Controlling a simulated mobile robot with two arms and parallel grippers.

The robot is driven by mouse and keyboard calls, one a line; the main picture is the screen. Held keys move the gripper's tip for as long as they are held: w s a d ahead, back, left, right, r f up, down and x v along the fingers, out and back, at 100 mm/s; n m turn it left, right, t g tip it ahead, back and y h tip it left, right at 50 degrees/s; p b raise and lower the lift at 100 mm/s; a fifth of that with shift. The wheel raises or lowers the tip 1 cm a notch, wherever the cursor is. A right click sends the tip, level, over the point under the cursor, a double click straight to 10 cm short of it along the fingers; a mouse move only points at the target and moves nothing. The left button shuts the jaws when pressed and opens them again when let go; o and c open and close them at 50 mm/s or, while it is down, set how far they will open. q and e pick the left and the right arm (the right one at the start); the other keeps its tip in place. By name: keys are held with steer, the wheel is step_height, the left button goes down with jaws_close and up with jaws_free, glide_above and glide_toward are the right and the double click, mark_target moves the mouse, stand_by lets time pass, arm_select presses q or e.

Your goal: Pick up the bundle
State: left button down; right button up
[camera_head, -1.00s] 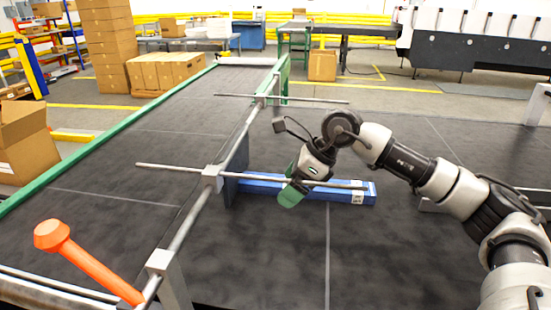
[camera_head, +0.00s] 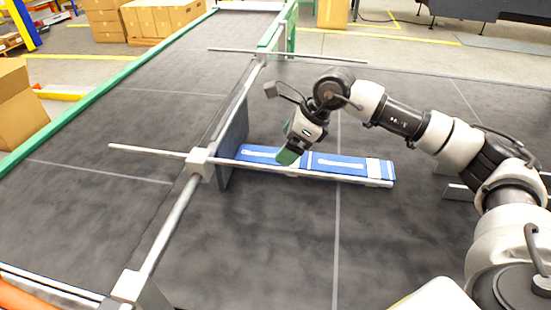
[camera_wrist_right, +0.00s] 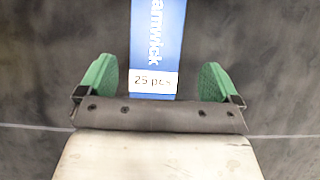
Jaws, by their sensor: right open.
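The bundle is a long blue pack (camera_head: 340,164) with white print, lying flat on the dark belt. Its left end is by an upright dark plate and a metal rod crosses in front of it. My right gripper (camera_head: 289,148) is open over the left half of the bundle. In the right wrist view the bundle (camera_wrist_right: 157,35), with a "25 pcs" label, lies between the two green fingers (camera_wrist_right: 158,84), with a gap on each side. I cannot tell the height of the fingers above it. My left gripper is not in view.
A metal rail (camera_head: 172,222) with a cross rod (camera_head: 150,150) runs along the belt left of the bundle. A second rod (camera_head: 330,60) crosses farther back. Cardboard boxes (camera_head: 165,18) stand beyond the green side frame. The belt in front of the bundle is clear.

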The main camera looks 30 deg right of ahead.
steer(key=x, duration=0.3)
steer(key=shift+a+f+p, duration=0.2)
steer(key=shift+a+p, duration=0.1)
steer(key=shift+a, duration=0.25)
steer(key=shift+w+a+f, duration=0.1)
steer(key=shift+w+f, duration=0.05)
steer(key=shift+f, duration=0.2)
steer(key=shift+c, duration=0.2)
steer(key=c, duration=1)
steer(key=shift+r, duration=0.1)
steer(key=shift+c, duration=0.2)
